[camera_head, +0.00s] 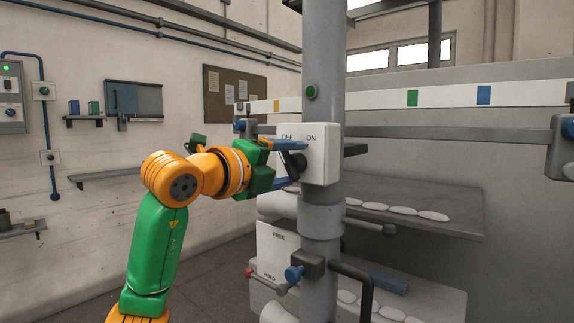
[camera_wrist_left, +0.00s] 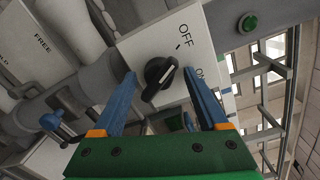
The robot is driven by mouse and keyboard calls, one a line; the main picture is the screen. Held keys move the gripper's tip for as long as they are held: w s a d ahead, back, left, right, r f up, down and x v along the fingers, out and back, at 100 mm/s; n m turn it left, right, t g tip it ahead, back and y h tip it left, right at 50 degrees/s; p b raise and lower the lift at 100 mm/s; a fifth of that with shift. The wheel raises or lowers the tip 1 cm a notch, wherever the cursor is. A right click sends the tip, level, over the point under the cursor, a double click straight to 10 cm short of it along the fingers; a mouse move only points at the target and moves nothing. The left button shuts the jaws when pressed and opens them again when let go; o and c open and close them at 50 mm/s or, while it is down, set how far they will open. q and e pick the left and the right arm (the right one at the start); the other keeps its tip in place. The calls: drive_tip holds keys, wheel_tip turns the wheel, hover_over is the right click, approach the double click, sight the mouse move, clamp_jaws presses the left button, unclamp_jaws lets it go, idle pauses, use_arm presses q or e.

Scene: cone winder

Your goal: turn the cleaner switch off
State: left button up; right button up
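The cleaner switch is a white box (camera_head: 322,152) on a grey column, marked OFF and ON, with a black rotary knob (camera_head: 296,164). In the left wrist view the knob (camera_wrist_left: 160,79) has a pale pointer line that points between the OFF mark (camera_wrist_left: 186,35) and the partly hidden ON mark (camera_wrist_left: 199,72). My left gripper (camera_head: 306,162) is at the front of the box, open, with one blue finger above the knob and one below. In the left wrist view (camera_wrist_left: 160,74) gaps show between the knob and both fingers. My right gripper is not in view.
A green button (camera_head: 311,91) sits above the box on the column. Below are a FREE/HOLD plate (camera_head: 278,250), a blue-knobbed fitting (camera_head: 294,273) and a dark bent bar (camera_head: 354,275). Grey shelves (camera_head: 440,208) stand behind. The floor at left is free.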

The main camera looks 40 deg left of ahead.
use_arm(q)
drive_tip(key=s+b, duration=0.2)
drive_tip(key=s, duration=0.5)
drive_tip(key=shift+a+r+b, duration=0.15)
drive_tip(key=shift+r+b, duration=0.05)
drive_tip(key=shift+b, duration=0.1)
